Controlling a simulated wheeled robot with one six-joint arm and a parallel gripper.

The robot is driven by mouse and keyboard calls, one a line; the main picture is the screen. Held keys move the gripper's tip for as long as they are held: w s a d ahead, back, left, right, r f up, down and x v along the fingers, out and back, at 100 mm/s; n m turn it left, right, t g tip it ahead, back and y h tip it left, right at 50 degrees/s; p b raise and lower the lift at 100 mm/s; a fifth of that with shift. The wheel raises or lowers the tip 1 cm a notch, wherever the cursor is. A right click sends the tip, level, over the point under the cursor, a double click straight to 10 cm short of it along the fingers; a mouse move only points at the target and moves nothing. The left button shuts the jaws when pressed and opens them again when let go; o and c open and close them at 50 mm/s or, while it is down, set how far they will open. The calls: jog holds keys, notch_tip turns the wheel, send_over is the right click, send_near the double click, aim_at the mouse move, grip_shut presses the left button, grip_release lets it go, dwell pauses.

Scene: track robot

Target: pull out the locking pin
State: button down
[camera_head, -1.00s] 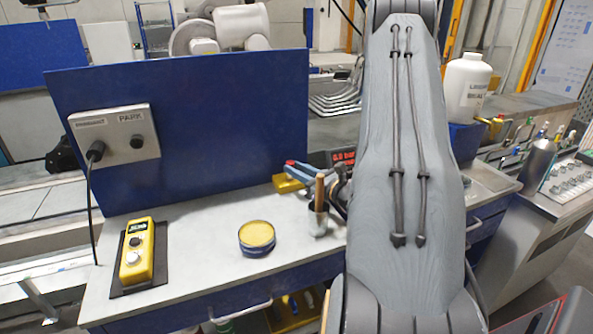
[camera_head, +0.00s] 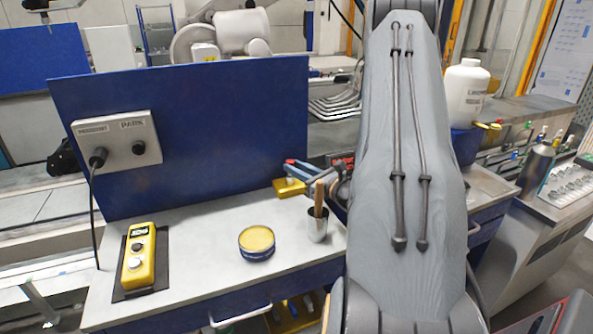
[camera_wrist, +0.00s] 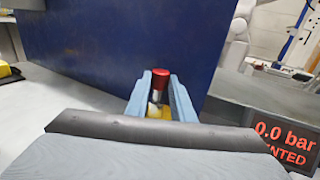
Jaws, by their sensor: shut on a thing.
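The locking pin (camera_wrist: 159,78) shows in the wrist view as a red knob on a silver shank. It stands between the blue-grey fingers of my gripper (camera_wrist: 160,90), which are shut on it. A yellow block (camera_wrist: 156,111) lies below and behind the shank; the pin's lower end is hidden, so I cannot tell whether it sits in the block. In the head view my gripper (camera_head: 292,165) is at the right end of the blue panel, and the yellow block (camera_head: 289,187) shows just under its fingertips.
A round yellow-topped tin (camera_head: 257,241) and a yellow handset (camera_head: 139,256) lie on the bench (camera_head: 200,240). The blue panel (camera_head: 200,130) rises behind. A red-lettered pressure display (camera_wrist: 283,143) is at right.

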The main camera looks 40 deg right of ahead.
jog(key=shift+r+p, duration=0.75)
jog(key=shift+r, duration=0.75)
